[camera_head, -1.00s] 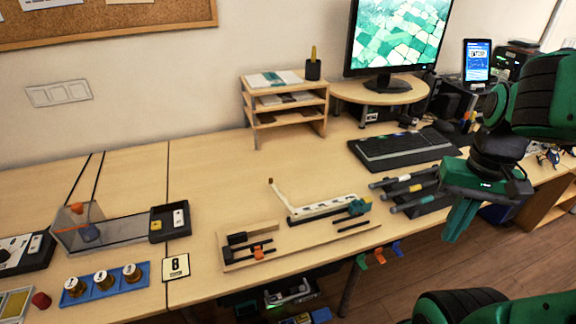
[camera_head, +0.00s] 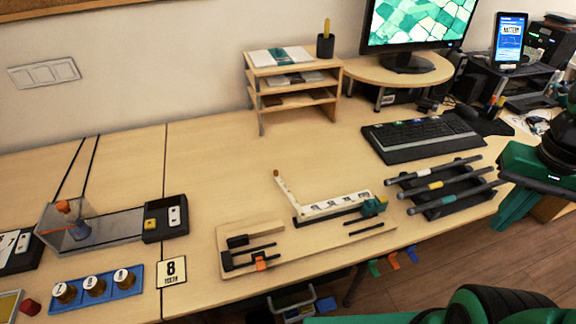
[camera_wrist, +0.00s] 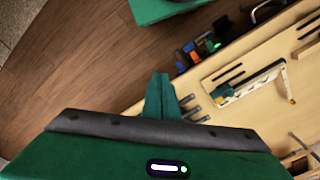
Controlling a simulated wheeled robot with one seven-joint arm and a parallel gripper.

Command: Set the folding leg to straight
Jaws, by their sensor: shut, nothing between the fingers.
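The folding leg (camera_head: 335,207) is a white jointed bar with dark slots on a pale wooden board (camera_head: 240,234). Its short end segment (camera_head: 284,189) is angled away from the long part at the left end, so the leg is bent. A teal block (camera_head: 373,206) sits at its right end. In the wrist view the leg (camera_wrist: 258,82) lies at the right, its short segment (camera_wrist: 288,75) bent sideways. My gripper (camera_wrist: 160,96) is shut and empty, off the desk's front edge and apart from the leg. In the head view it is partly cut off at the right edge.
A rack of several dark rods (camera_head: 440,190) stands right of the board, between leg and gripper. A keyboard (camera_head: 424,139) lies behind it. A blue tray of knobs (camera_head: 96,287) and a card marked 8 (camera_head: 173,271) are to the left. Coloured clips hang below the desk edge.

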